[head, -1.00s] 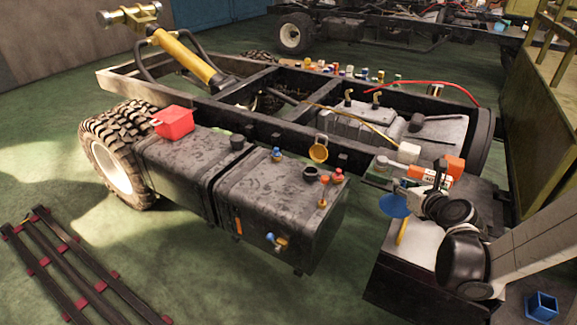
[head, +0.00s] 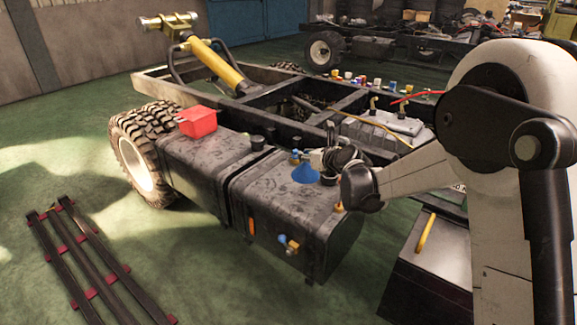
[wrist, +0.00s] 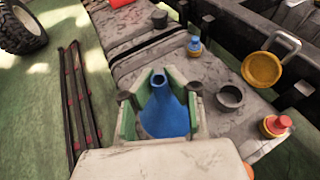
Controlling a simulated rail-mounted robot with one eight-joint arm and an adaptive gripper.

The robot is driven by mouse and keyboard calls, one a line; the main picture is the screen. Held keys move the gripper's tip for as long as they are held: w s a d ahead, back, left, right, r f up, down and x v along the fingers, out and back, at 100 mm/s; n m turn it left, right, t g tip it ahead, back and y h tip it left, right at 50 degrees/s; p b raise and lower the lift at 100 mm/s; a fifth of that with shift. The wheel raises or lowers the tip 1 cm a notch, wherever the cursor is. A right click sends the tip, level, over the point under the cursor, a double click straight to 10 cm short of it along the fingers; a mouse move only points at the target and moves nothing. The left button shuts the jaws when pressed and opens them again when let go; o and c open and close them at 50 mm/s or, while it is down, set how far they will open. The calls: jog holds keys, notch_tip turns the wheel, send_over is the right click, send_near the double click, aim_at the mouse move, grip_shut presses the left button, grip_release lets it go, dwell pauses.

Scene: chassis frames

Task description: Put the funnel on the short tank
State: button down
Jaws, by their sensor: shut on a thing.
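My gripper (head: 318,162) is shut on the blue funnel (head: 305,174). In the wrist view the funnel (wrist: 166,110) sits between the green finger pads, narrow spout toward the top of the picture. The funnel is over the right-hand dark tank (head: 285,205); whether it touches the top is unclear. An open black filler neck (wrist: 230,97) shows on that tank, to the right of the funnel in the wrist view and apart from it. The left-hand tank (head: 185,160) stands beside it.
A red box (head: 197,121) sits on the left tank. The chassis frame (head: 270,100) runs behind. Rails lie on the floor at left.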

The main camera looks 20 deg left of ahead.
jog(key=shift+n, duration=0.3)
jog(key=shift+w+a+f+b, duration=0.2)
jog(key=shift+a+f+b, duration=0.75)
jog(key=shift+f, duration=0.8)
jog(key=shift+w+a+f+b, duration=0.2)
jog(key=shift+a+f+b, duration=0.4)
jog(key=shift+a+f, duration=0.95)
jog(key=shift+w+a+f+b, duration=0.2)
jog(key=shift+a+f+b, duration=0.65)
jog(key=shift+f, duration=1.1)
jog(key=shift+f+b, duration=0.35)
jog(key=shift+f, duration=0.2)
jog(key=c, duration=1.7)
grip_release()
